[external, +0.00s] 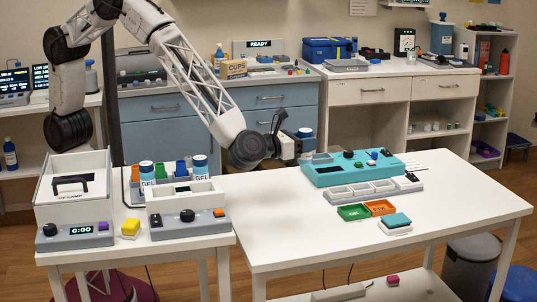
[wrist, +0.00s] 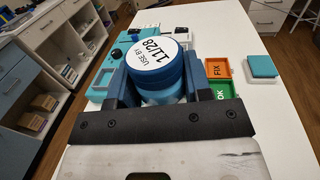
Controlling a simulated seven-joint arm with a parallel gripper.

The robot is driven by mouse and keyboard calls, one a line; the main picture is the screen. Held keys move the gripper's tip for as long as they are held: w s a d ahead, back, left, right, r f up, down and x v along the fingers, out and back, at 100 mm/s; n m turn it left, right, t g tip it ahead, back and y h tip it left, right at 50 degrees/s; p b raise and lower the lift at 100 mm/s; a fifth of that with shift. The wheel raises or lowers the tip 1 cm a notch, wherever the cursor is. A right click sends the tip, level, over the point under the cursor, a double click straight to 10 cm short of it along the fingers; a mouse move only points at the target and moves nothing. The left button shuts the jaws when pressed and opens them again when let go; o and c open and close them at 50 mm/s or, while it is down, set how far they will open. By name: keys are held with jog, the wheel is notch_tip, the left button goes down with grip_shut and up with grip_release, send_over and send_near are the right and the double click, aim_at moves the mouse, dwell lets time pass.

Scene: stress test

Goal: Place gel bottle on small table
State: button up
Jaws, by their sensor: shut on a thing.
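My gripper (wrist: 160,92) is shut on a blue bottle (wrist: 160,65) with a white lid label reading "USE BY 11/28". In the external view the bottle (external: 306,132) shows only as a blue top by my gripper (external: 300,146), at the back left of the white table (external: 290,232) on the right; its lower part is hidden. I cannot tell whether it touches the table. Two bottles marked GEL, one at left (external: 147,172) and one at right (external: 200,166), stand in a rack on the smaller white table (external: 180,247) at left.
A teal device (external: 325,176) lies close to my gripper, with pale trays (external: 365,190) in front. Green (external: 354,212) and orange (external: 380,207) trays and a teal-topped block (external: 397,220) lie further forward. The right table's front left is clear. The left table is crowded with devices.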

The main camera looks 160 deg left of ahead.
jog(key=s+a+f+n+g, duration=0.1)
jog(key=s+a+f+g, duration=0.1)
jog(key=s, duration=0.5)
jog(key=shift+a+f+n+g+h, duration=0.3)
jog(key=shift+a+f+n+g, duration=0.1)
jog(key=shift+a+f, duration=0.5)
notch_tip(320, 180, down, 6)
jog(key=shift+f, duration=0.2)
jog(key=shift+f, duration=1.75)
jog(key=shift+f, duration=0.15)
jog(key=o, duration=1.1)
jog(key=shift+c, duration=0.2)
